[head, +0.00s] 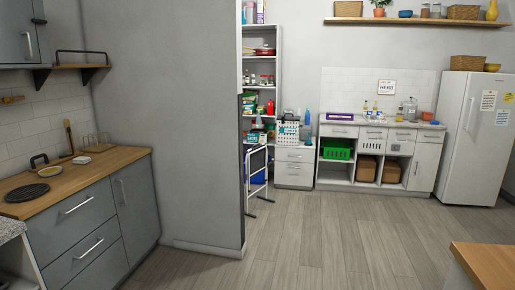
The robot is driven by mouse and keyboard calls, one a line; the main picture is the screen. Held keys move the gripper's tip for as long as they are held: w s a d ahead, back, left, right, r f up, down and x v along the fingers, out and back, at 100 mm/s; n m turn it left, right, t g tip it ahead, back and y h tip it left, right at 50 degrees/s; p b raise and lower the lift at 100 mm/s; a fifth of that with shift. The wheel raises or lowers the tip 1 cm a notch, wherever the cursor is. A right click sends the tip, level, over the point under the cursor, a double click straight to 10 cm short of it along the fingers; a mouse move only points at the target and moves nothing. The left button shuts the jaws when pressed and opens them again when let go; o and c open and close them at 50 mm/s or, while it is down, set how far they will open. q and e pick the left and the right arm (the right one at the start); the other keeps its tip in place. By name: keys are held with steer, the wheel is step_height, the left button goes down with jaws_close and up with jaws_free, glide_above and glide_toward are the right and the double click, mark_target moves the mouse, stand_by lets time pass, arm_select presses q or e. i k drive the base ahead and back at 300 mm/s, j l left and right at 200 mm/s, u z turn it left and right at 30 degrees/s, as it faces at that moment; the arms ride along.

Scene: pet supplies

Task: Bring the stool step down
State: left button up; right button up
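What looks like a folding step stool (268,172) stands upright on the floor in the middle of the head view, across the room. It has a thin pale frame with dark feet. It stands in front of the tall shelf unit, just past the end of the grey wall. The wall hides its left part, and I cannot tell clearly how its step is set. Neither of my grippers is in view.
The grey partition wall (165,120) stands left of centre. A kitchen counter (75,195) is at left, and a wooden tabletop corner (485,262) at lower right. The tall shelf unit (277,45), drawers (294,168) and fridge (470,135) line the back. The wooden floor (330,235) between is clear.

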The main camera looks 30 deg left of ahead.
mark_target(258, 159)
steer(key=i+j+u, duration=0.2)
steer(key=i, duration=0.15)
steer(key=i+j+u, duration=0.2)
steer(key=i, duration=0.15)
steer(key=i+u, duration=0.3)
steer(key=i, duration=1.8)
steer(key=i+z, duration=0.1)
steer(key=i, duration=2)
steer(key=i+u, duration=0.4)
steer(key=i+l+u, duration=0.15)
steer(key=i+u, duration=0.2)
steer(key=i+l+u, duration=0.2)
steer(key=u, duration=0.2)
steer(key=i+l+u, duration=0.4)
steer(key=k+j, duration=0.05)
